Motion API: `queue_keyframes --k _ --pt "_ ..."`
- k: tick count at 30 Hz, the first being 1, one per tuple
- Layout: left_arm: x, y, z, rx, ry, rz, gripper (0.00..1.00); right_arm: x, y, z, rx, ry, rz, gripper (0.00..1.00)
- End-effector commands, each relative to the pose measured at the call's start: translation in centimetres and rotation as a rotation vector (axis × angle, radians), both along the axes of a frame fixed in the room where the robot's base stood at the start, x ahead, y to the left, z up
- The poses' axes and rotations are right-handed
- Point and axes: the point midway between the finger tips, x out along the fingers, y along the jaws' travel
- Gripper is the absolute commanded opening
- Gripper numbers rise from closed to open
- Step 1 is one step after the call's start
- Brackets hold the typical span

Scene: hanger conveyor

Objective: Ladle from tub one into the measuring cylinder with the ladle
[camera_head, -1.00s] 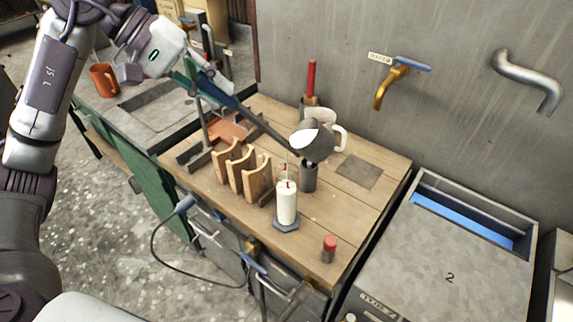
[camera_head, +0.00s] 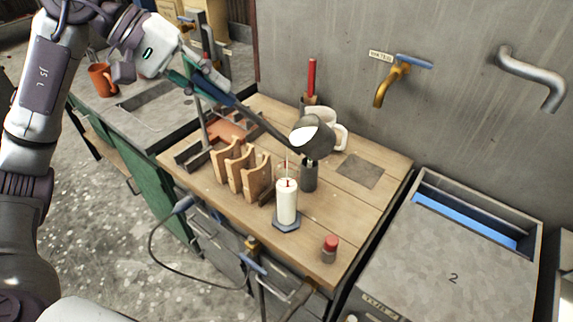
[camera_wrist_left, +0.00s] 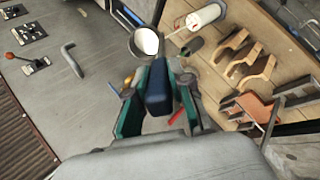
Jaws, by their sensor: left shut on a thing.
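My left gripper (camera_head: 200,78) is shut on the dark blue handle of the ladle (camera_head: 265,124). The ladle's grey bowl (camera_head: 320,143) is tilted above the wooden bench, with white showing inside; it also shows in the left wrist view (camera_wrist_left: 133,44). The measuring cylinder (camera_head: 287,208) stands upright on a blue hexagonal foot, below and slightly left of the bowl. It looks white inside up to near a red mark. A thin pale line shows above it; I cannot tell whether it is a stream. I cannot identify tub one. My right gripper is not in view.
Wooden racks (camera_head: 240,168) stand left of the cylinder. A dark holder (camera_head: 310,176) and a white mug (camera_head: 341,138) are behind it, and a red-topped piece (camera_head: 329,248) is in front. A tub marked 2 (camera_head: 430,270), with blue inside, stands right. A brass tap (camera_head: 391,82) juts from the wall.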

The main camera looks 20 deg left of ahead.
Motion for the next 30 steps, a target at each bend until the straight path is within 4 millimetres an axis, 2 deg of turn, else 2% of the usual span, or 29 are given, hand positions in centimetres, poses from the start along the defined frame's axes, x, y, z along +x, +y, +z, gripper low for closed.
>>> queue_keyframes --k 9,30 --pt "-0.1 0.21 -0.22 -0.02 -0.012 0.001 0.0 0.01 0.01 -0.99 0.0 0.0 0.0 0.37" --pt "-0.11 0.22 -0.15 -0.021 -0.012 -0.001 0.0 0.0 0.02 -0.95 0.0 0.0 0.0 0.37"
